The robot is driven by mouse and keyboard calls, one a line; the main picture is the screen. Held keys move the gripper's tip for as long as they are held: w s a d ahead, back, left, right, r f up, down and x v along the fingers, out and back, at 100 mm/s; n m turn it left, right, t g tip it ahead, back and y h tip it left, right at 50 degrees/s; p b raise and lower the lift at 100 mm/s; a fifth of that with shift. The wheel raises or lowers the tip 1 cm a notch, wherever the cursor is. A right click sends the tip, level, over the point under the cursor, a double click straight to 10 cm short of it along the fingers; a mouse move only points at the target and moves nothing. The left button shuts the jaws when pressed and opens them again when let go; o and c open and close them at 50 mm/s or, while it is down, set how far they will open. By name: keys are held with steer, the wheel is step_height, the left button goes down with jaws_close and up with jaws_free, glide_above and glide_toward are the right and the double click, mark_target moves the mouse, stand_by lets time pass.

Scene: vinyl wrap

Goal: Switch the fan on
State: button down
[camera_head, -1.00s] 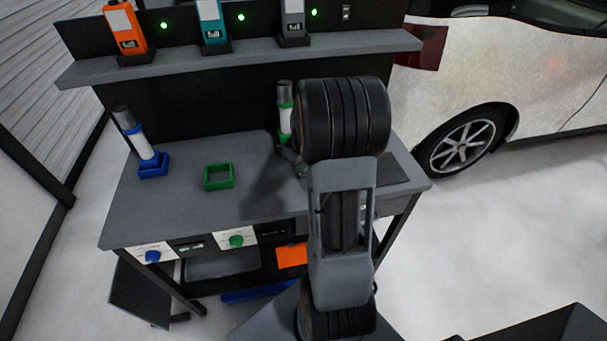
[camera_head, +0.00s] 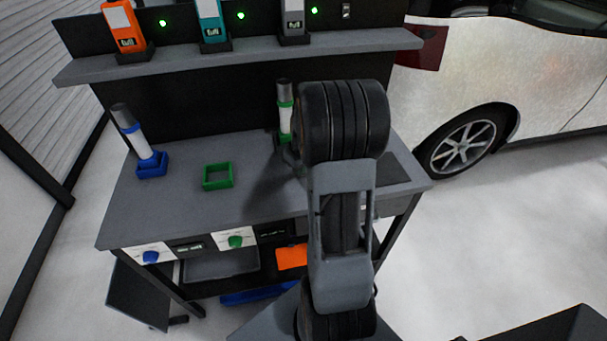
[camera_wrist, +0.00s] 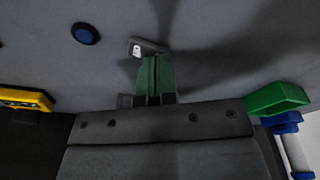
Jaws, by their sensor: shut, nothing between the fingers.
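In the wrist view, a small dark plate with a white icon (camera_wrist: 137,50) lies on the grey surface; I cannot tell for sure that it is the fan switch. My gripper (camera_wrist: 154,58) is shut and empty, its green fingers side by side. Its tips overlap the right part of the plate in the picture; I cannot tell if they touch it. In the head view my arm hides the gripper's fingertips and this plate. I cannot make out a fan in either view.
A blue round button (camera_wrist: 86,33) is left of the plate. A green square frame (camera_head: 217,176) and a blue holder (camera_head: 152,166) with a tube stand on the bench (camera_head: 190,205). A yellow part (camera_wrist: 26,99) is at the wrist view's left. A car (camera_head: 520,70) stands at right.

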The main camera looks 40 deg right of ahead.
steer(key=shift+f, duration=0.3)
steer(key=shift+r, duration=0.15)
steer(key=shift+r+p, duration=2.35)
steer(key=shift+r, duration=1.1)
